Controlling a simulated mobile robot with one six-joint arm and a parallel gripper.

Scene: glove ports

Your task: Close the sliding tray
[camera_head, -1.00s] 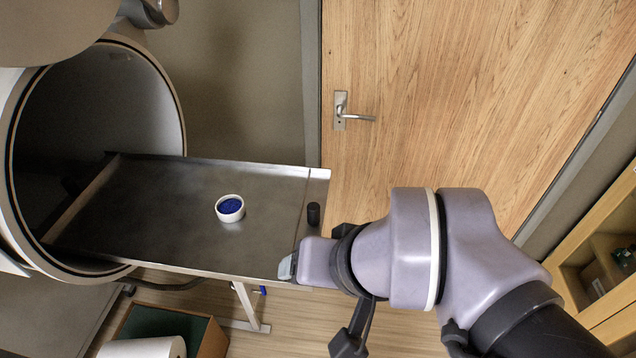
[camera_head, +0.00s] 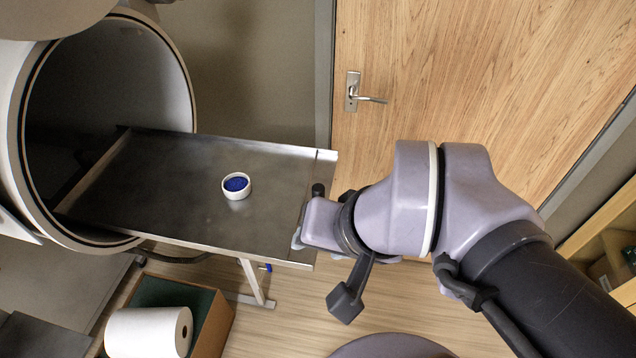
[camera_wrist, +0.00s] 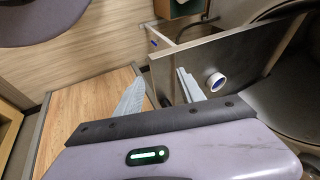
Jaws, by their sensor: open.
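The sliding tray (camera_head: 160,205) is a flat dark metal sheet with raised edges, pulled well out of a round chamber (camera_head: 110,70). A black knob (camera_head: 318,190) stands at its outer end. My gripper (camera_head: 316,248) is open at that outer end, beside the knob, near the tray's front corner. In the wrist view, my gripper (camera_wrist: 160,92) has one finger over the tray (camera_wrist: 240,62) and the other beyond its end edge. I cannot tell whether the fingers touch it. My wrist hides part of the end edge in the head view.
A small white dish with blue contents (camera_head: 236,186) sits on the tray. A wooden door with a metal handle (camera_head: 352,92) stands behind. A box (camera_head: 205,315) with a white roll (camera_head: 148,332) is on the floor below. Open floor lies right of the box.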

